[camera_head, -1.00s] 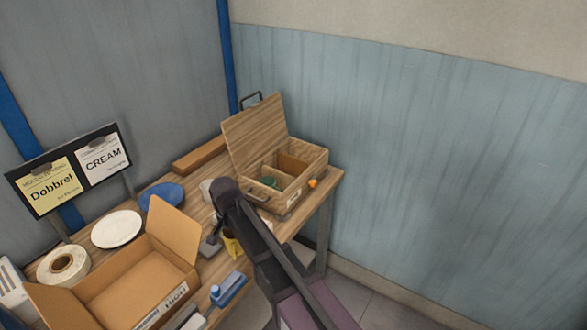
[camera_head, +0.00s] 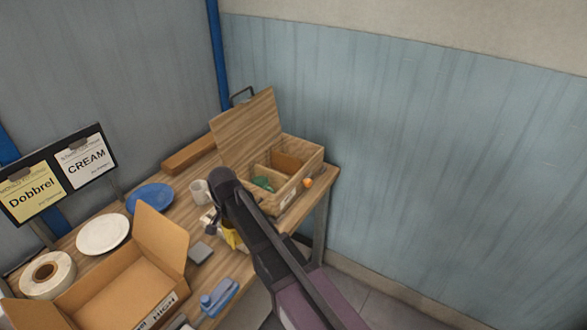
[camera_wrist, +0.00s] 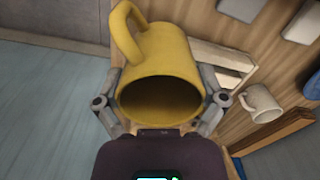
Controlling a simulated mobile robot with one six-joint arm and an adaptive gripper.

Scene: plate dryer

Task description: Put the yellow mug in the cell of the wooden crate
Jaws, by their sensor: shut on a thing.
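The yellow mug (camera_wrist: 160,62) fills the middle of the wrist view, its open mouth toward the camera and its handle at the upper left. My gripper (camera_wrist: 163,95) is shut on the mug, one finger on each side of its body. In the head view only a yellow part of the mug (camera_head: 232,236) shows beside my gripper (camera_head: 222,225), the rest hidden by my arm. The wooden crate (camera_head: 295,192) stands at the table's far right with its lid up. Its inside is divided into cells; a green thing (camera_head: 262,184) lies in the left one. My gripper is left of and nearer than the crate.
A white mug (camera_head: 199,192) stands left of the crate, with a blue plate (camera_head: 150,197) and white plate (camera_head: 103,235) farther left. An open cardboard box (camera_head: 120,275) and blue stapler-like tool (camera_head: 218,297) are at the front. A small orange thing (camera_head: 308,182) is at the crate's right side.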

